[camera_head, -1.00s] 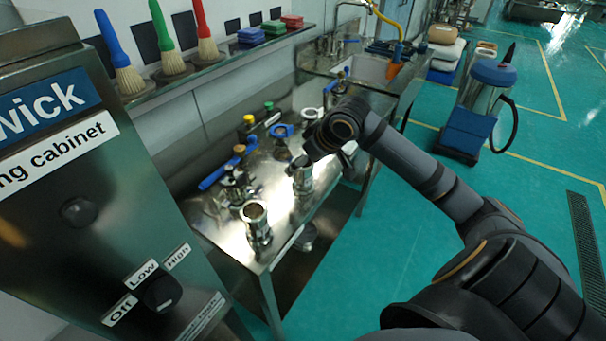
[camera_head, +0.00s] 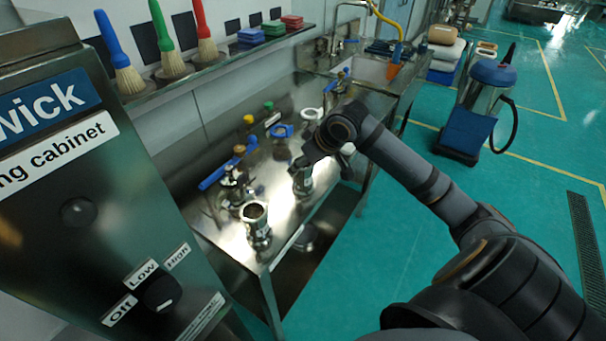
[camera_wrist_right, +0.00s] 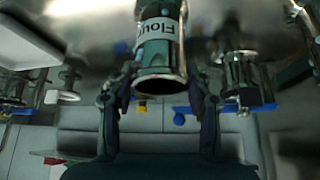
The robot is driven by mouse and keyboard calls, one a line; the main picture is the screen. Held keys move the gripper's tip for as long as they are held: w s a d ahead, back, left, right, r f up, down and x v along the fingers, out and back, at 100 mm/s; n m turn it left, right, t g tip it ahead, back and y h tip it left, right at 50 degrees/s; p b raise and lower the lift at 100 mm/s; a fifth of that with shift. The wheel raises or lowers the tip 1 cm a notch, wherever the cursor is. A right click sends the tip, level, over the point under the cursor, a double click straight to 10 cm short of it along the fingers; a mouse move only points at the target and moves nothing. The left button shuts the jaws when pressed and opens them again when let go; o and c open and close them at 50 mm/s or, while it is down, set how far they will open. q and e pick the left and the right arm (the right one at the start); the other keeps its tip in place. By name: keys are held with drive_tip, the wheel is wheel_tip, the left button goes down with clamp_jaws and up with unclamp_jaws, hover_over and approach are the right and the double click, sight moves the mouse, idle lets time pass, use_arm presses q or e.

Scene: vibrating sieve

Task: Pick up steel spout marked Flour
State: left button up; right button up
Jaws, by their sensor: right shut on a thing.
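The steel spout marked Flour (camera_wrist_right: 160,45) shows in the right wrist view, a shiny tube with a white label and its open end toward the camera. My right gripper (camera_wrist_right: 160,95) has a dark finger on each side of the spout and is shut on it. In the head view the spout (camera_head: 302,182) stands at the steel table, just below the right gripper (camera_head: 305,158), which partly hides its top. I cannot tell whether its lower end touches the table. My left gripper is not in view.
Another steel spout (camera_head: 256,222) stands nearer on the steel table (camera_head: 282,218). Valve fittings with blue handles (camera_head: 213,179) are close on the left. Brushes stand on the shelf (camera_head: 210,59) above. A cabinet with a knob (camera_head: 160,292) fills the left. Green floor lies right.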

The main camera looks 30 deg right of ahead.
drive_tip(key=shift+r, duration=0.55)
drive_tip(key=r, duration=0.3)
drive_tip(key=shift+s, duration=0.2)
drive_tip(key=s+a+r+b, duration=0.5)
drive_tip(key=s+r, duration=0.4)
drive_tip(key=s, duration=0.3)
drive_tip(key=shift+a, duration=0.6)
